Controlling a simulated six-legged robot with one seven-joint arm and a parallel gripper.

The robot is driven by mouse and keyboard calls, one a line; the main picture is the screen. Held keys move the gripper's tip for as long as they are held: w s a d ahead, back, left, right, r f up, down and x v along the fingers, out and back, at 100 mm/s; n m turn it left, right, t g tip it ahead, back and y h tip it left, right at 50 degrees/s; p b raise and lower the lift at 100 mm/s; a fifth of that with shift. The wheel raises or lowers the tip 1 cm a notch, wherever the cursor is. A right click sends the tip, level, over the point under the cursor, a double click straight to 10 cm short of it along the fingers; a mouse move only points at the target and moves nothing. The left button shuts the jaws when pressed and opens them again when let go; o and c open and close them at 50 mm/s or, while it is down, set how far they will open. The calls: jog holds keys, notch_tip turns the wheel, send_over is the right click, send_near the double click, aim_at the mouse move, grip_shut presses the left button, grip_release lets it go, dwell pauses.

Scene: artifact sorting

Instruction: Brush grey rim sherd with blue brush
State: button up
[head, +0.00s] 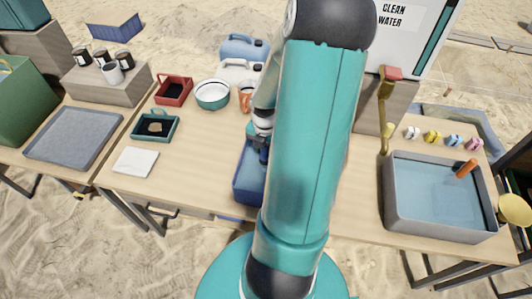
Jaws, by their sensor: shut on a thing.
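My gripper (262,138) is partly hidden behind my own arm, above the blue tray (246,184) at the middle of the table. It is shut on a small dark blue thing, which looks like the blue brush (264,156); its lower end is hard to make out. A tan-brown sherd (155,128) lies in the teal tray (170,137) on the left, apart from my gripper. I cannot make out a grey rim sherd; my arm hides much of the blue tray's inside.
A red tray (174,91), a white-teal bowl (212,95) and an orange mug (246,97) stand at the back. A white cloth (136,162) lies left. A grey basin (440,230) with water and a brass tap (385,110) are right. Bare table lies left of the blue tray.

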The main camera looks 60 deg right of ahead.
jog(key=shift+w+d, duration=0.1)
jog(key=shift+w, duration=0.05)
jog(key=shift+s+a, duration=1.45)
jog(key=shift+s, duration=0.1)
jog(key=shift+w+d, duration=1.5)
jog(key=shift+w, duration=0.05)
jog(key=shift+s+a, duration=1.5)
jog(key=shift+s, duration=0.05)
jog(key=shift+w+d, duration=1.5)
jog(key=shift+w, duration=0.05)
jog(key=shift+s+a, duration=1.5)
jog(key=shift+s, duration=0.05)
jog(key=shift+w+d+f, duration=0.1)
jog(key=shift+w+d, duration=1.4)
jog(key=shift+w, duration=0.05)
jog(key=shift+c, duration=0.3)
jog(key=shift+s+a, duration=1.5)
jog(key=shift+s, duration=0.05)
